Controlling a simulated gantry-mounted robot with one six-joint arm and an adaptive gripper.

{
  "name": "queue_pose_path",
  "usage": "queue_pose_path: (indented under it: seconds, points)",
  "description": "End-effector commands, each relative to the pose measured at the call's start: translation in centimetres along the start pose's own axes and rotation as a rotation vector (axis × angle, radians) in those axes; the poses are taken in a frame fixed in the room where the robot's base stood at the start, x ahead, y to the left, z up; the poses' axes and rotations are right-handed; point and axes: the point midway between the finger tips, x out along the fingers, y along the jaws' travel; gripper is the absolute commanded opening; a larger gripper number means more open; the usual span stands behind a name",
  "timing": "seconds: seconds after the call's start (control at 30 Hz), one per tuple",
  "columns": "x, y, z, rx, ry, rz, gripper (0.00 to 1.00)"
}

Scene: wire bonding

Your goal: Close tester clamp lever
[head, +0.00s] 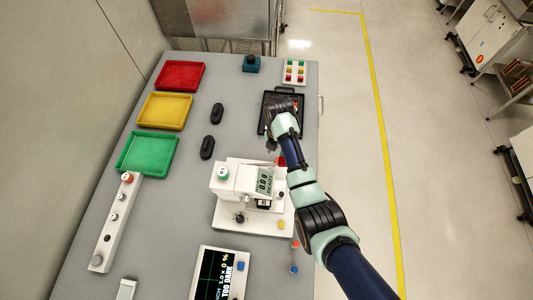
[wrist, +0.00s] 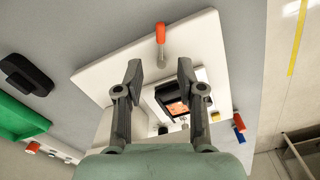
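In the wrist view the lever handle (wrist: 160,34) stands near the edge of the white base plate (wrist: 110,68). My gripper (wrist: 159,68) is open and empty, its two fingers spread. The handle appears beyond the fingertips, in line with the gap, apart from both fingers. In the head view my gripper (head: 271,146) is small and largely hidden by my wrist.
Red (head: 180,75), yellow (head: 165,110) and green (head: 147,153) trays line the left side. Two black oval objects (head: 217,113) (head: 207,147) lie left of my arm. A black tray (head: 268,98) sits under my wrist. A dark screen (head: 215,275) stands in front.

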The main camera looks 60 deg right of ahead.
Motion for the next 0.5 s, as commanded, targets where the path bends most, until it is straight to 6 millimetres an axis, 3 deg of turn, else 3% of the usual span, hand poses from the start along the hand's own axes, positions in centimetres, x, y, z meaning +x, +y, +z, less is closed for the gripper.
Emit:
queue_pose_path:
  seconds: [0.5]
  points:
    - [7.4,0.2,0.0,0.001,-0.003,0.002,0.39]
